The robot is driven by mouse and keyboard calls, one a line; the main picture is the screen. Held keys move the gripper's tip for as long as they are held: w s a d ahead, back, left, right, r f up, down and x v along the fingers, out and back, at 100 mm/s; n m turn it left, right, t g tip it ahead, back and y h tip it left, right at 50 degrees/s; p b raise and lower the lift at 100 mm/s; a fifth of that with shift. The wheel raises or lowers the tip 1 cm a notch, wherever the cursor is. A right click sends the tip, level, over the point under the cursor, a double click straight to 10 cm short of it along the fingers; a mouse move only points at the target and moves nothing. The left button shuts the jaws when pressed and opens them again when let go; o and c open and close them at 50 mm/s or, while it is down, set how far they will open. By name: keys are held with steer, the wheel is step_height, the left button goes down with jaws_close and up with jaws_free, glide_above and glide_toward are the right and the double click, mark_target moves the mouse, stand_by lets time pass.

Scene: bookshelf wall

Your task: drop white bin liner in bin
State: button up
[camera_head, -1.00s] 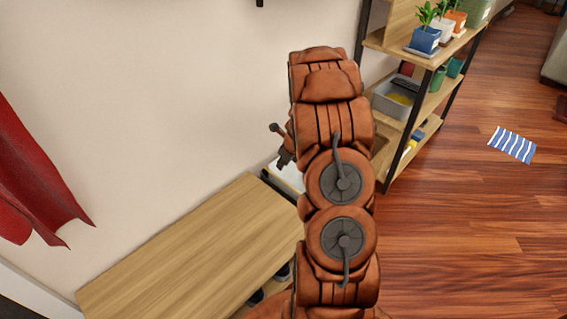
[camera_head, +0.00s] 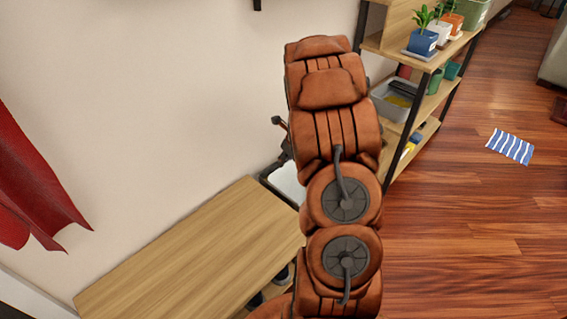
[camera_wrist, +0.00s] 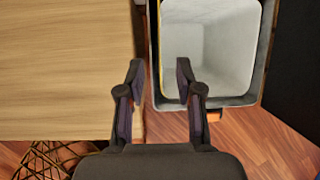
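The dark grey bin (camera_wrist: 244,100) stands beside the end of the wooden bench, upper right of centre in the wrist view. A pale, open-topped liner (camera_wrist: 212,60) sits within its rim, with whitish walls and floor. In the head view the bin (camera_head: 268,180) and white liner (camera_head: 288,182) show partly behind my arm. My gripper (camera_wrist: 160,68) is open, with nothing visible between its fingers. My arm hides most of the gripper in the head view.
The wooden bench (camera_head: 195,255) runs along the wall, left of the bin. A shelf rack (camera_head: 432,90) with potted plants stands beyond the bin. A red cloth (camera_head: 35,200) hangs at left. Open wooden floor lies right.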

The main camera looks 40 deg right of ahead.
steer(key=v, duration=0.6)
steer(key=shift+s, duration=0.1)
steer(key=s+a+r+n+g+y, duration=0.1)
steer(key=s+a+r+n, duration=0.2)
steer(key=a+n, duration=0.4)
steer(key=s+a+r+n+g+y, duration=0.1)
steer(key=s+a+r+n, duration=0.3)
steer(key=a, duration=0.6)
steer(key=s+a+r+n+g+y, duration=0.1)
steer(key=s+a+n, duration=0.1)
steer(key=a+n, duration=0.5)
steer(key=s+a+r+n+g+h, duration=0.15)
steer(key=s+a+n, duration=0.25)
steer(key=s+n, duration=0.5)
steer(key=s+a+r+n+g+h, duration=0.1)
steer(key=s+a+r+n+g, duration=0.2)
steer(key=s+n, duration=0.65)
step_height(320, 180, up, 19)
steer(key=s+a+m+t+p, duration=0.1)
steer(key=s+p, duration=0.1)
steer(key=p, duration=1.6)
steer(key=shift+r+m, duration=0.1)
steer(key=shift+m, duration=0.25)
